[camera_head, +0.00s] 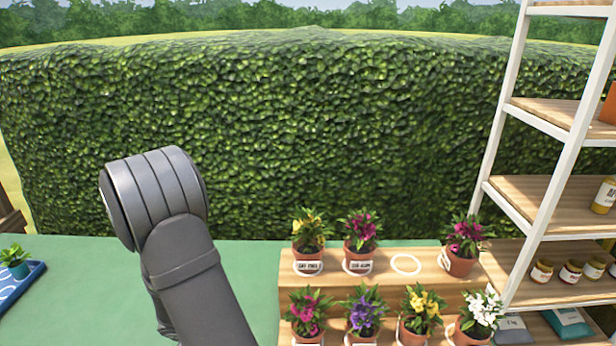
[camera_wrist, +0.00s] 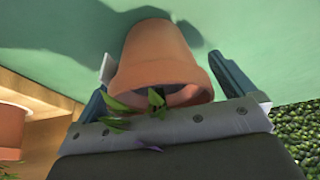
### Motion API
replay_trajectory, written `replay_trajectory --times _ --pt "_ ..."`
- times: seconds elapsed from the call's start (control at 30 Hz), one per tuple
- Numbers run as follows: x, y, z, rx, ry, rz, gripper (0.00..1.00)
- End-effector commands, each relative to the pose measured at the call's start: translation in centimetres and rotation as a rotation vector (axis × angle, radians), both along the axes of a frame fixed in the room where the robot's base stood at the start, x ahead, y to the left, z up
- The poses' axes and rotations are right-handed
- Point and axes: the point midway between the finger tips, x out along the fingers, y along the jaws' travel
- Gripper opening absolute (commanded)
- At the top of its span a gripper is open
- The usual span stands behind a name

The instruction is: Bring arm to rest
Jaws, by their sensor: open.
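In the wrist view a terracotta pot (camera_wrist: 160,55) appears over a green tabletop, with its rim toward my gripper. Some green leaves and a bit of purple show at its mouth; the rest of the plant is hidden by the gripper body. My gripper (camera_wrist: 168,75) is open, with one finger on each side of the pot; whether either finger touches it I cannot tell. In the head view my bent grey arm stands at left of centre; the gripper is not seen there.
A wooden stepped stand (camera_head: 380,283) holds several potted flowers. One white ring (camera_head: 406,265) on its upper step is empty. A white-framed shelf (camera_head: 545,190) stands at right, a blue tray (camera_head: 30,282) with a plant at left. Green tabletop (camera_head: 80,290) is clear between tray and arm.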

Motion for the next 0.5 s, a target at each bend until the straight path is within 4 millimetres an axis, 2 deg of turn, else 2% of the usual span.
replay_trajectory --times 0.33,0.5 --pt "0.0 0.0 0.2 0.000 -0.001 0.000 0.99" --pt "-0.3 0.1 1.4 0.001 -0.003 -0.001 0.99"
